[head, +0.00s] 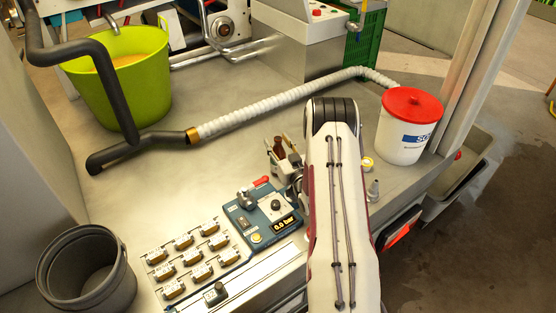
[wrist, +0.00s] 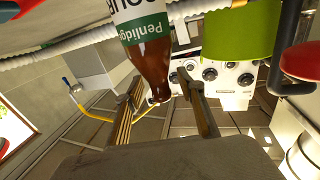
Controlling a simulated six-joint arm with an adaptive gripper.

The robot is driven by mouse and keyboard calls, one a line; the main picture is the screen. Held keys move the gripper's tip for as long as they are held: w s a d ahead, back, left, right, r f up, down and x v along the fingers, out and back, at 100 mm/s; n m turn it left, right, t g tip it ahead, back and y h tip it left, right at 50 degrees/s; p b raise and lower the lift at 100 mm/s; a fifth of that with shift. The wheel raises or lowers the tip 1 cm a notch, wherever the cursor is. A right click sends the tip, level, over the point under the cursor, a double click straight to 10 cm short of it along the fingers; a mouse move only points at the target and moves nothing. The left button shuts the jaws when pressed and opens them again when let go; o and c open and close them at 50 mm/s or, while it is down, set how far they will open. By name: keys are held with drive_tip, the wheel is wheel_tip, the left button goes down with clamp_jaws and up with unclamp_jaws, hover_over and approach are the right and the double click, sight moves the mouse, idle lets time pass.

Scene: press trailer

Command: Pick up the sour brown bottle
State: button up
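The brown glass bottle (wrist: 152,60) hangs in from the top of the wrist view, neck pointing down in the picture. Its white and green label reads "Penlidge", with part of "SOUR" cut off by the frame edge. My gripper (wrist: 161,84) is open, with a finger on each side of the bottle's neck. In the head view my gripper (head: 280,152) is small and partly hidden by my arm. A bit of brown shows between its fingers there, and the rest of the bottle is hidden.
A blue control panel (head: 262,218) and rows of small labelled blocks (head: 183,242) lie in front. A white bucket with a red lid (head: 411,103) stands right, a green tub (head: 120,85) back left, a dark bin (head: 108,290) front left. A ribbed hose (head: 270,105) crosses behind.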

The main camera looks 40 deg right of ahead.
idle(0.4)
clamp_jaws()
drive_tip(key=shift+r, duration=0.15)
drive_tip(key=shift+r, duration=4.9)
